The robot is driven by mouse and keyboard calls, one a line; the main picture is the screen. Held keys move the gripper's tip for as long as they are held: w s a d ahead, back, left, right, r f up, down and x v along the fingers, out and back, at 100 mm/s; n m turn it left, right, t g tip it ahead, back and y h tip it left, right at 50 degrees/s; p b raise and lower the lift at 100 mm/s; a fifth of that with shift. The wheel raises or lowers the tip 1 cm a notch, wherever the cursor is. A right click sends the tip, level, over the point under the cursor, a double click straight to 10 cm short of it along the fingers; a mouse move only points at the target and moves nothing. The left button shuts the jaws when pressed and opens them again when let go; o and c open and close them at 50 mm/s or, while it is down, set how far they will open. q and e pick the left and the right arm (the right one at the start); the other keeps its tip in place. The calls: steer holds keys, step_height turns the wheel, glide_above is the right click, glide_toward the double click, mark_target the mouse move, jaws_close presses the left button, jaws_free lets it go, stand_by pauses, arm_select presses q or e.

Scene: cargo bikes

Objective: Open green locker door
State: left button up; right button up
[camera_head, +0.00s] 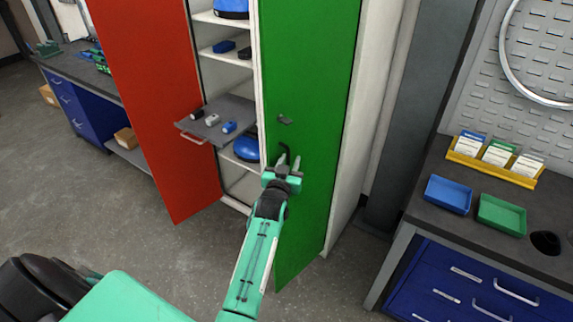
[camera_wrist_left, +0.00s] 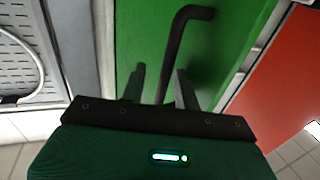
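The green locker door (camera_head: 312,75) stands partly open, its free left edge swung out from the white locker frame. A dark bent handle (camera_head: 285,149) sits on it below a small dark latch (camera_head: 285,120). My left gripper (camera_head: 288,163) is at the handle. In the left wrist view, the fingers (camera_wrist_left: 160,88) are apart, with the dark handle (camera_wrist_left: 178,40) running down between them in the picture. The green door (camera_wrist_left: 145,30) fills the space behind. Whether a finger touches the handle cannot be told. My right gripper is not in view.
The red door (camera_head: 155,90) stands open at left. A pulled-out grey shelf (camera_head: 222,135) with small items juts out between the doors. A workbench (camera_head: 430,200) with blue and green trays stands at right. Grey floor (camera_head: 110,215) is clear in front of the red door.

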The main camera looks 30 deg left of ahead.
arm_select(q)
steer(key=shift+s+a+f, duration=0.2)
steer(key=shift+s+f, duration=0.1)
steer(key=shift+s, duration=0.05)
steer(key=b+v, duration=0.2)
steer(key=v, duration=0.9)
steer(key=shift+d+r+b, duration=0.15)
steer(key=shift+d+b, duration=0.15)
steer(key=shift+b, duration=0.05)
steer(key=shift+s, duration=0.15)
